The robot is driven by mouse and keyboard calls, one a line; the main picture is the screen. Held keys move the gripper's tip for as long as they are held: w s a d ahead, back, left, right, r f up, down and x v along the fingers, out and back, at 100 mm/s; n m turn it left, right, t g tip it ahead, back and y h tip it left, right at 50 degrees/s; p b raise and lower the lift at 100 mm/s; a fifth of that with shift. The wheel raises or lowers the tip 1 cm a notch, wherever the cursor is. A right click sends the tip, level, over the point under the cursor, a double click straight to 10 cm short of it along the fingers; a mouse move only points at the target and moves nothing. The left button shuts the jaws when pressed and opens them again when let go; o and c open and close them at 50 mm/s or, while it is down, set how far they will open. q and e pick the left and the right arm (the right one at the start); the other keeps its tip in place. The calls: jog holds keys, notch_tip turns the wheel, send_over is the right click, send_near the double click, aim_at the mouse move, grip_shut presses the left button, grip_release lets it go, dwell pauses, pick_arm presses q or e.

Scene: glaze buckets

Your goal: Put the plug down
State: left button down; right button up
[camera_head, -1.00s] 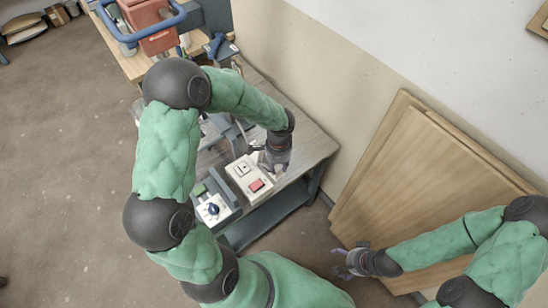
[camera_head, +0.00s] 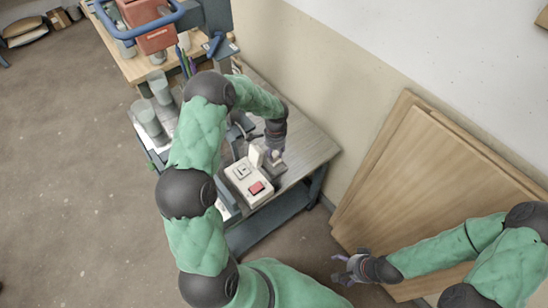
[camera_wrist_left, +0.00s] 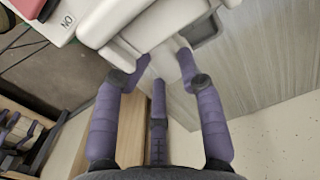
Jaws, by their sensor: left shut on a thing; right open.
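My left gripper (camera_head: 275,151) points down at the right side of the white switch box (camera_head: 240,180) on the bench. It is shut on a pale plug (camera_head: 276,159), which is small and partly hidden by the fingers. The plug is over or in a small grey tray (camera_head: 274,171) beside the box; I cannot tell whether it touches the tray. In the left wrist view, the purple fingers (camera_wrist_left: 161,70) close around a whitish piece, with the grey recess (camera_wrist_left: 207,30) just beyond. My right gripper (camera_head: 346,268) is open and empty, away from the bench.
The box has a red switch (camera_head: 257,188) and an upright white flap (camera_head: 256,156) close to my left gripper. Clear grey bench top (camera_head: 312,148) lies to the right. Wooden boards (camera_head: 420,190) lean on the wall. Clear cups (camera_head: 148,118) stand further left.

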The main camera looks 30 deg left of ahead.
pick_arm(q)
jog(key=shift+f, duration=1.3)
jog(key=shift+f+b, duration=0.15)
jog(key=shift+b, duration=0.2)
jog(key=c, duration=0.7)
grip_release()
jog(key=shift+c, duration=0.2)
jog(key=shift+s, duration=0.1)
